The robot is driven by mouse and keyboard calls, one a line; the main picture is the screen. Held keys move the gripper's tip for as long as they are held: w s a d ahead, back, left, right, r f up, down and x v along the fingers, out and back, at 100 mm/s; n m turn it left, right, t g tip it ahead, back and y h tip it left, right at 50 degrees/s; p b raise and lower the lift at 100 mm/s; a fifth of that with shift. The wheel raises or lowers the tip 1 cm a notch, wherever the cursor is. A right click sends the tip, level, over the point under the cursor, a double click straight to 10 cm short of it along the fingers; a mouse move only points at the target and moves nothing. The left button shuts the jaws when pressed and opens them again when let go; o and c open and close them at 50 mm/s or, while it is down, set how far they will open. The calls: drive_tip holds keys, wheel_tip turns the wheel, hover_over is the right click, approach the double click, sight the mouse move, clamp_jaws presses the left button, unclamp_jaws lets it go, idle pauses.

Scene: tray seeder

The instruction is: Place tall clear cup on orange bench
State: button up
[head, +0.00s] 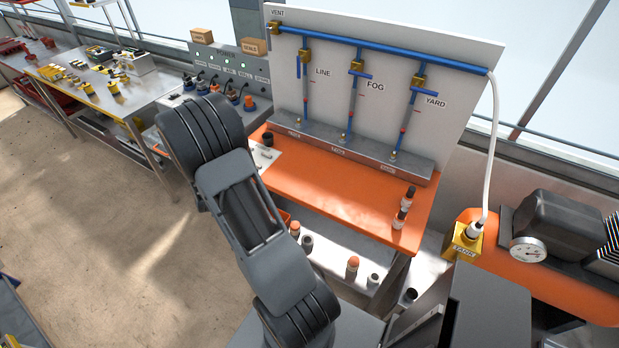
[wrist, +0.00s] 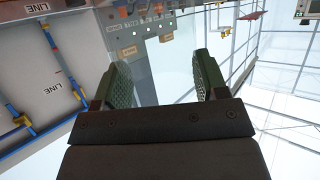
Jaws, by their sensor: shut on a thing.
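The orange bench (head: 345,200) stands in the middle of the head view, with a broad bare orange top. My gripper (wrist: 162,75) shows in the wrist view with its two green padded fingers apart. It is shut on the tall clear cup (wrist: 160,82), which is see-through and shows only as a faint tint between the fingers; its outline is hard to make out. In the head view my arm covers the bench's left front, and neither my gripper nor the cup can be seen there.
A pipe panel (head: 455,60) with a grey valve block (head: 365,150) lines the bench's back. Two small bottles (head: 408,197) (head: 400,218) stand at its right end, a dark pot (head: 267,139) at its left. Several bottles stand on the lower shelf (head: 335,262). The middle top is clear.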

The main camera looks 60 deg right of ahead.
drive_tip(key=s+d+r+m+g+h+b, duration=0.1)
drive_tip(key=s+d+r+m+g+h, duration=0.15)
drive_tip(key=s+d, duration=0.4)
drive_tip(key=s+d+r+m+g+h+b, duration=0.15)
drive_tip(key=s+d+m+g, duration=0.25)
drive_tip(key=d, duration=0.5)
drive_tip(key=s+d+r+m+g+b, duration=0.1)
drive_tip(key=s+d+m+g, duration=0.35)
drive_tip(key=s, duration=0.45)
drive_tip(key=s+d+r+m+g+b, duration=0.1)
drive_tip(key=s+d+r+m+g, duration=0.25)
drive_tip(key=s, duration=0.55)
drive_tip(key=w+d+f+g+p, duration=0.1)
drive_tip(key=w+d+f+p, duration=0.1)
drive_tip(key=w+f, duration=1)
drive_tip(key=shift+w+d+f, duration=0.4)
drive_tip(key=shift+d+f, duration=0.4)
drive_tip(key=shift+f, duration=0.4)
drive_tip(key=shift+f, duration=0.1)
drive_tip(key=shift+f, duration=0.1)
drive_tip(key=o, duration=1.2)
drive_tip(key=shift+o, duration=0.2)
